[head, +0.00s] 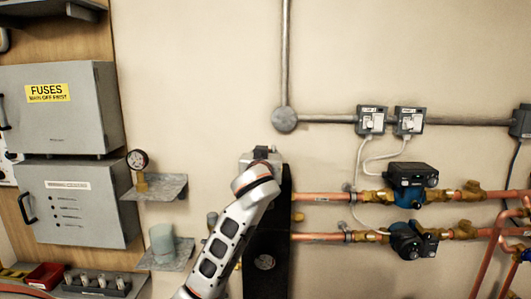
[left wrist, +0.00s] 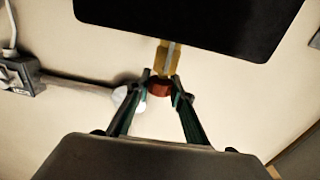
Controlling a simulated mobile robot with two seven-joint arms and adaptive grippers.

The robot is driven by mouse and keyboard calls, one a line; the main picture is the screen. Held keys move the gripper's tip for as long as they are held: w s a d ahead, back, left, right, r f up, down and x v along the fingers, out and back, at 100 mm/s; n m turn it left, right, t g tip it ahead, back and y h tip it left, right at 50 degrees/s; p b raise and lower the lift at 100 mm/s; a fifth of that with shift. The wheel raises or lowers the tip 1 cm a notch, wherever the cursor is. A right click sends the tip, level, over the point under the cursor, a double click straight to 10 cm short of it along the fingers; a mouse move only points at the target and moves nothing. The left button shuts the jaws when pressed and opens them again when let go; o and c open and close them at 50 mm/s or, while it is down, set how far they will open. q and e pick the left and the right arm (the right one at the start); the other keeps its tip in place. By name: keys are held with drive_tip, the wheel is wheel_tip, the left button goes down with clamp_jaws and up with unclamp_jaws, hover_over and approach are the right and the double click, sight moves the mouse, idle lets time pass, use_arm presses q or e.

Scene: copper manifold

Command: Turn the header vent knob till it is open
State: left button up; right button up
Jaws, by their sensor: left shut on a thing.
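The header vent knob (left wrist: 160,90) is small and dark red. It sits at the end of a brass vent (left wrist: 168,60) that comes out of the black header (left wrist: 225,25). My left gripper (left wrist: 161,86) has one finger on each side of the knob and is shut on it. In the head view my left arm reaches up in front of the black header (head: 265,225), with its wrist at the header's top. The knob and fingertips are hidden there. How far the knob is turned cannot be told. My right gripper is not in view.
Copper pipes (head: 320,197) with two pumps (head: 410,180) run right from the header. A grey conduit with a round box (head: 285,120) is above. A small shelf (head: 160,188) with a gauge (head: 138,160) and the fuse cabinet (head: 60,108) stand left.

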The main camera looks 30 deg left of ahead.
use_arm(q)
drive_tip(key=o, duration=1.1)
drive_tip(key=shift+o, duration=0.2)
drive_tip(key=v, duration=1.2)
